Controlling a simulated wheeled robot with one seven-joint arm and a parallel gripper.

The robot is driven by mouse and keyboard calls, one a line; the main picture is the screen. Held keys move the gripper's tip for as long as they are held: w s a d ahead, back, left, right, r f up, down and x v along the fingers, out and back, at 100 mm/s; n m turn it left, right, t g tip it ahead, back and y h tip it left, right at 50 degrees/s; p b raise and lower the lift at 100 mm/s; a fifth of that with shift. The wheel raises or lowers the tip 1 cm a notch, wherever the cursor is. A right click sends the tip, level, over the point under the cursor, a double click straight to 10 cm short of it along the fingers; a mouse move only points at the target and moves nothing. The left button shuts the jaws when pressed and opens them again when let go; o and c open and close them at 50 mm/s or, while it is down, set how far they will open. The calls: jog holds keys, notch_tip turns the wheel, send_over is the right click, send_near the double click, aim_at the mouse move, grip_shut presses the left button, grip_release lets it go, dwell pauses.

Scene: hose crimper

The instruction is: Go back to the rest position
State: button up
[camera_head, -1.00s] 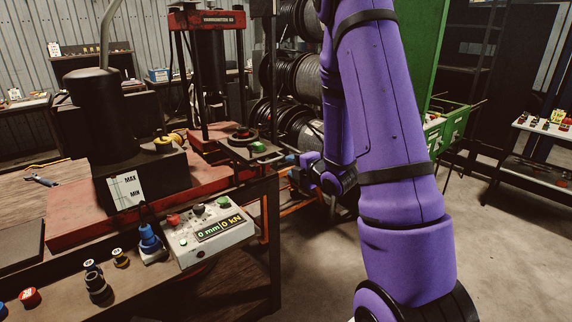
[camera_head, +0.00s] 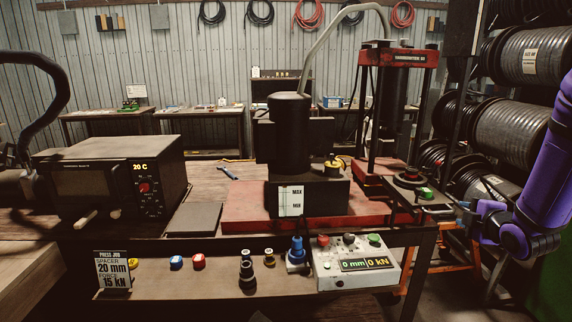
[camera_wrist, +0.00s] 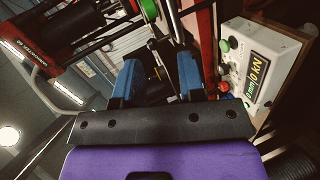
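My purple arm (camera_head: 548,180) stands at the right edge of the head view, beside the bench. My gripper's two blue fingers (camera_wrist: 160,80) are apart in the wrist view, and nothing shows held between them. In the head view the gripper (camera_head: 464,206) is small and partly hidden at the right of the press. The red press (camera_head: 402,57) stands at the bench's right end. The control box (camera_head: 356,264) reads 0 mm and 0 kN; it also shows at the right of the wrist view (camera_wrist: 262,58).
The black pump (camera_head: 290,140) and the 20 C oven (camera_head: 110,175) stand on the bench. Several small spacers and dies, such as a blue one (camera_head: 176,262), lie along the front shelf. Hose reels (camera_head: 515,130) stand behind my arm. A job card (camera_head: 116,270) shows 20 mm, 15 kN.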

jog(key=s+a+r+m+g+h, duration=0.1)
jog(key=s+a+r+m+g, duration=0.4)
jog(key=s+a+r+m, duration=0.55)
jog(key=s+a+r+m+g, duration=0.2)
jog(key=s+a+r, duration=0.1)
jog(key=s, duration=0.5)
jog(key=s+a+r+m+g+y, duration=0.1)
jog(key=s+a+r+m+g, duration=0.1)
jog(key=s, duration=0.7)
jog(key=shift+s+a+r+m+y, duration=0.3)
jog(key=shift+a+r+m, duration=0.2)
jog(key=shift+a+m, duration=0.45)
